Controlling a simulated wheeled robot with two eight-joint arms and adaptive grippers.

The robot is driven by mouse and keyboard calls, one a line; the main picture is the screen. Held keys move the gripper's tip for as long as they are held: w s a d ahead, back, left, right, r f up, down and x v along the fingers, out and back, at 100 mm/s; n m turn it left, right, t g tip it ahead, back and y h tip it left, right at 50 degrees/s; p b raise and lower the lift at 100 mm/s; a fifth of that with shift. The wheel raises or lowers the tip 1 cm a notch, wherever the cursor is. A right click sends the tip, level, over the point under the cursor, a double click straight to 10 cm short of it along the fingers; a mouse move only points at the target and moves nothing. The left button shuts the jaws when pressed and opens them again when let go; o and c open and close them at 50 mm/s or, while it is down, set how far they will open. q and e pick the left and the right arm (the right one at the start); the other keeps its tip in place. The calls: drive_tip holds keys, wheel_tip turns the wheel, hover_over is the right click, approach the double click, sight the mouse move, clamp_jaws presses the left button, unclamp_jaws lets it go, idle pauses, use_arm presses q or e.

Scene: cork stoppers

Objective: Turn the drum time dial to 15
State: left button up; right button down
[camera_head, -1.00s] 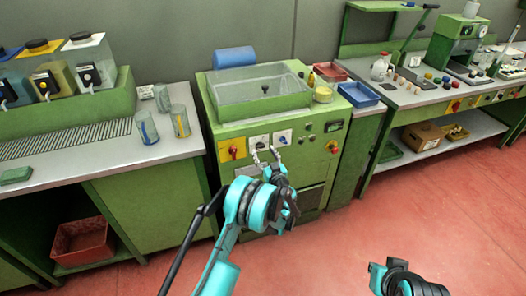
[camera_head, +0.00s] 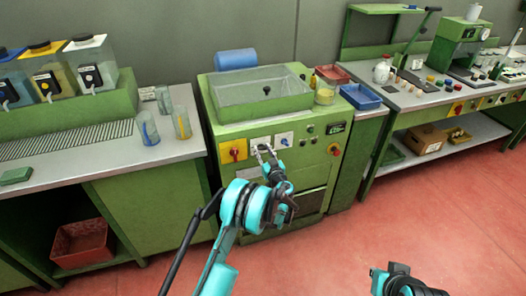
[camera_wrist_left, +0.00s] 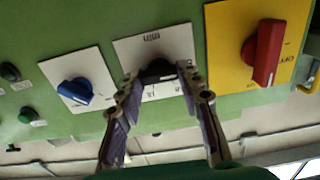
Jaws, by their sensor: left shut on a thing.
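The drum time dial is a black knob on a white plate (camera_head: 259,142) on the green machine's front, between a yellow plate with a red switch (camera_head: 234,150) and a white plate with a blue knob (camera_head: 284,140). My left gripper (camera_head: 264,149) is at this dial. In the left wrist view, its two fingers (camera_wrist_left: 161,76) are shut on the black knob (camera_wrist_left: 158,70), one on each side. The plate's printing (camera_wrist_left: 152,38) appears upside down. The fingers hide part of the knob and scale, and I cannot read its setting.
A bench with glasses (camera_head: 182,122) stands left, another bench right. The red floor in front is open.

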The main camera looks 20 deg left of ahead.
use_arm(q)
drive_tip(key=shift+m, duration=0.3)
drive_tip(key=m, duration=0.5)
drive_tip(key=shift+d+m, duration=0.1)
drive_tip(key=shift+m, duration=0.2)
drive_tip(key=m, duration=0.6)
drive_tip(key=shift+f, duration=0.1)
drive_tip(key=m, duration=1.1)
drive_tip(key=shift+d+f+m, duration=0.1)
drive_tip(key=shift+f+m, duration=0.05)
drive_tip(key=shift+m, duration=0.15)
drive_tip(key=o, duration=1.2)
drive_tip(key=shift+w, duration=0.1)
drive_tip(key=shift+c, duration=0.2)
